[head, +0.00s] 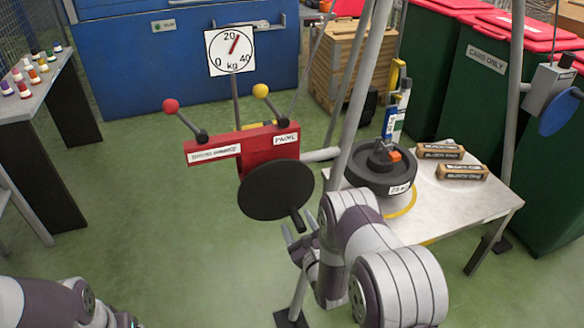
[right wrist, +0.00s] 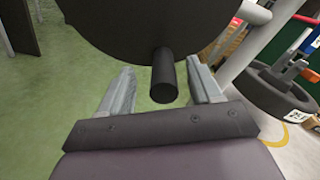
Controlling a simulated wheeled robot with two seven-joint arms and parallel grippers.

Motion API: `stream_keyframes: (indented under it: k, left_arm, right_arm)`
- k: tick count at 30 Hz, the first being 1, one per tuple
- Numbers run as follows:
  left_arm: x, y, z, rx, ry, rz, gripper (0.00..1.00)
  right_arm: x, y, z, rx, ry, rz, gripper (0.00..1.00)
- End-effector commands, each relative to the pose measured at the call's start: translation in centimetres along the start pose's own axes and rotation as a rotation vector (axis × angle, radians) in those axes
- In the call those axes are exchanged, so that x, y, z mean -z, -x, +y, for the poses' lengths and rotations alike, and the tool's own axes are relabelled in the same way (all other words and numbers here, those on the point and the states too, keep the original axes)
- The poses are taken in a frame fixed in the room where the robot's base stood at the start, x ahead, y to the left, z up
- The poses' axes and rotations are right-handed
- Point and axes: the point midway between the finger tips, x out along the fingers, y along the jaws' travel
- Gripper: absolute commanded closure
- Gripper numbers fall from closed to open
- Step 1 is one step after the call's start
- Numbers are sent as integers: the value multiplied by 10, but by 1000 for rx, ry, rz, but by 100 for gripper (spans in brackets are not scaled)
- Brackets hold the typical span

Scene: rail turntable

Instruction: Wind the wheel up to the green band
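The black wheel (head: 277,190) sits on the front of a red housing (head: 255,148), with a short black handle peg (head: 297,220) at its lower right. The peg (right wrist: 163,75) also shows in the right wrist view. My right gripper (head: 300,228) is open just below the wheel. In the right wrist view its two fingers (right wrist: 160,92) stand apart on either side of the peg; I see no contact. My left gripper is out of view.
A red-knobbed lever (head: 171,106) and a yellow-knobbed lever (head: 261,91) rise from the housing. A black weight (head: 381,172) sits on the right table (head: 470,203), beside two brown blocks (head: 462,172). A grey pole (head: 361,95) rises near my right arm.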

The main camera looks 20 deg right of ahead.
Motion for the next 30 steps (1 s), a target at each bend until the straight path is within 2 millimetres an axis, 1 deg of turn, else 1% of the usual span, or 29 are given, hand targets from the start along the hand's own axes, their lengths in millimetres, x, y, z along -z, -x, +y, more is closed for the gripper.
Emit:
stream_keyframes:
  k: [5,8,24,27,30]
  left_arm:
    - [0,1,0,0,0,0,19]
    - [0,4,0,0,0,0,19]
    - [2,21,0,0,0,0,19]
    - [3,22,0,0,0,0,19]
    - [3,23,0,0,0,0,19]
  right_arm:
    - [-2,-1,-2,4,1,-3,36]
    - [-3,5,-3,5,1,-3,36]
    - [-3,64,-3,7,2,-4,36]
    - [-2,73,-3,6,1,-5,36]
    - [-2,78,-3,7,2,-7,36]
